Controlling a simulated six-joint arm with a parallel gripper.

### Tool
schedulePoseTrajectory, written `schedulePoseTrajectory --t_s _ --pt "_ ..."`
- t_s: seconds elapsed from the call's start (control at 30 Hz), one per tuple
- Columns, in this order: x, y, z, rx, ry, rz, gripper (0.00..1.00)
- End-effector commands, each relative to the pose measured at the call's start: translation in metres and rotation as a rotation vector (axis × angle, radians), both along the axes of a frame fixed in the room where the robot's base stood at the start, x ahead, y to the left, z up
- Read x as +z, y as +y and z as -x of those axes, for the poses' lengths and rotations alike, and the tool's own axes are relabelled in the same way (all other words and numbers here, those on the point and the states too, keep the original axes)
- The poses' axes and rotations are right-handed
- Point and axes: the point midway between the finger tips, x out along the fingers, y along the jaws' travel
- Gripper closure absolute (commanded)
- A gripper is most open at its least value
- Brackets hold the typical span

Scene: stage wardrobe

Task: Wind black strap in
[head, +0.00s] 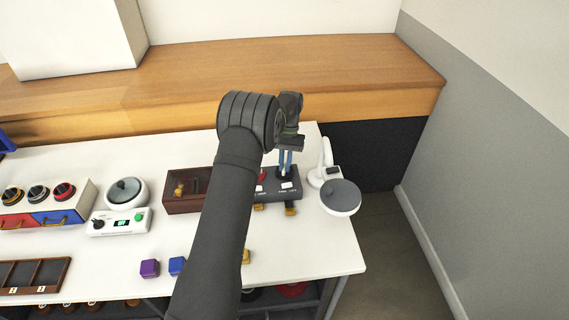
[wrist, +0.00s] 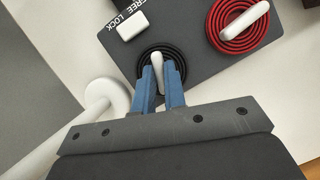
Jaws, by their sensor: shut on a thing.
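A dark grey winder box (head: 262,195) stands at the right end of the white table, under my gripper (head: 286,168). In the wrist view, the black strap (wrist: 178,53) lies coiled on a reel with a white crank handle (wrist: 157,66). My gripper's blue fingers (wrist: 158,84) are shut on that handle and hide part of the coil. A red strap coil (wrist: 215,40) with its own white handle (wrist: 245,20) sits beside it. A white slider (wrist: 131,27) lies by the words FREE and LOCK. Brass-coloured strap ends (head: 290,208) show at the box's front edge in the head view.
A white stand with a round grey top (head: 341,196) is close on the right. A brown wooden box (head: 186,190) stands left of the winder. Purple (head: 149,268) and blue (head: 177,265) cubes lie nearer the front. The table's front right is clear.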

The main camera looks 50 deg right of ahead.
Motion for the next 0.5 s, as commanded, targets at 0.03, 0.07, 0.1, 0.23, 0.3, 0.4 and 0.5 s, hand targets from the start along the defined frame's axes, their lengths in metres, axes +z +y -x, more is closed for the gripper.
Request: schedulePoseTrajectory --t_s 0.03,0.07,0.1,0.23,0.3,0.4,0.5 --pt "0.0007 -0.0010 0.0006 -0.043 -0.001 0.002 1.00" --pt "0.0007 -0.0009 0.0005 -0.072 -0.002 0.001 1.00" --pt "0.0008 -0.0010 0.0008 -0.109 -0.001 0.002 1.00" --pt "0.0008 -0.0010 0.0018 -0.234 -0.001 0.002 1.00" --pt "0.0008 -0.0013 0.0023 -0.300 -0.001 0.002 1.00" --pt "0.0008 -0.0012 0.0025 -0.394 -0.001 0.001 1.00" --pt "0.0005 -0.0010 0.0034 -0.490 -0.001 0.002 1.00"
